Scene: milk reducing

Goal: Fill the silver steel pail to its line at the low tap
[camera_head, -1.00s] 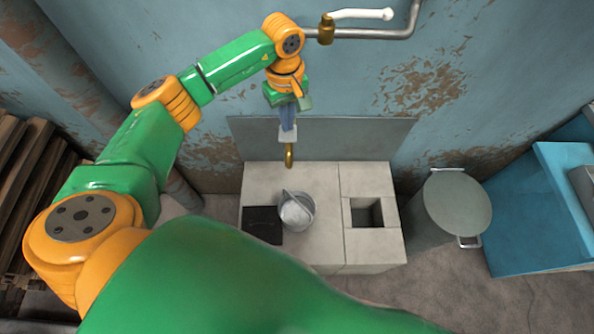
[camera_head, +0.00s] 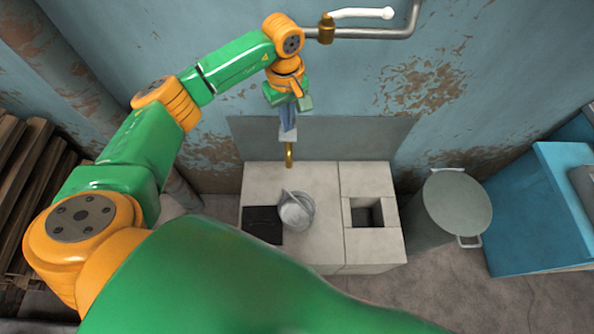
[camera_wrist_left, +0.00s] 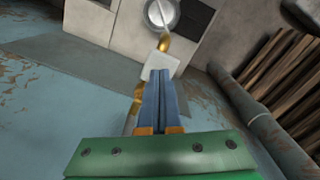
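The silver steel pail (camera_head: 305,222) stands upright on the pale stone block, below and in front of the brass low tap (camera_head: 289,155). The pail also shows at the top of the left wrist view (camera_wrist_left: 176,22). A pale inner surface shows in it; I cannot make out its line or the exact level. My left gripper (camera_head: 288,122) is above the tap, its blue-grey fingers close together on the tap's white handle (camera_wrist_left: 161,66). The brass spout (camera_wrist_left: 164,42) shows beyond the handle. I cannot clearly tell a water stream. My right gripper is out of view.
A dark square plate (camera_head: 261,226) lies left of the pail. A square opening (camera_head: 368,212) is in the stone block (camera_head: 368,178) at right. A lidded grey bin (camera_head: 457,205) and blue cabinet (camera_head: 535,215) stand further right. A pipe with a white lever (camera_head: 360,14) runs above.

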